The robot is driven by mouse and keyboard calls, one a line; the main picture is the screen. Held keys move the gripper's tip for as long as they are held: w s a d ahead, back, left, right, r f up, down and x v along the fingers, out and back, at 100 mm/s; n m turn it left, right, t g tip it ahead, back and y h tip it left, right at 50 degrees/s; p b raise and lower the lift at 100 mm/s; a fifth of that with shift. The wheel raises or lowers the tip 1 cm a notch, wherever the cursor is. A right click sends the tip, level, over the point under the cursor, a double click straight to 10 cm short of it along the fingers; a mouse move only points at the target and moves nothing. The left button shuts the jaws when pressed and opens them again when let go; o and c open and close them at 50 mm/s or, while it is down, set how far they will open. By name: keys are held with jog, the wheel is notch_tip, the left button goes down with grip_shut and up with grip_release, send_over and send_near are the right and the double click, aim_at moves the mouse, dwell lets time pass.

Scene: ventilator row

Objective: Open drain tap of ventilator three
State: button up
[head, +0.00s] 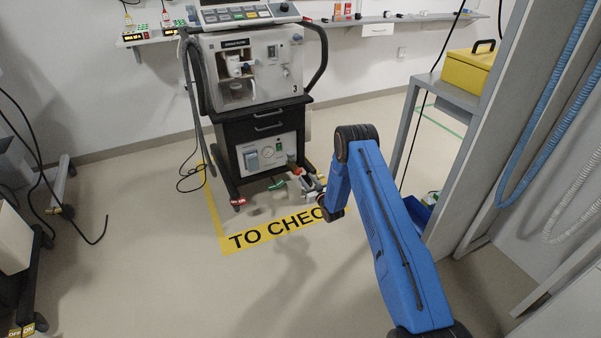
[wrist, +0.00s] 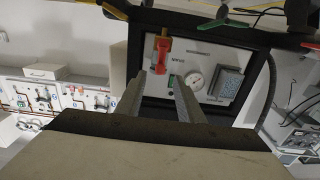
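A small tap (wrist: 162,48) with a red and orange handle sits on this panel, beside a round gauge (wrist: 194,80). In the head view a red spot (head: 297,171), likely the tap, shows near my gripper (head: 303,184). In the wrist view my gripper (wrist: 159,80) is open and empty. Its fingers point at the panel, with the tap beyond and between the tips, apparently untouched.
Cart casters have coloured brake pedals, one red (head: 238,201) and one green (head: 277,184). A grey table with a yellow case (head: 468,68) stands right of my arm. Cables hang left of the cart.

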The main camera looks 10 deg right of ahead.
aim_at(301, 172)
jog(key=x, duration=0.8)
jog(key=shift+c, duration=0.3)
grip_shut()
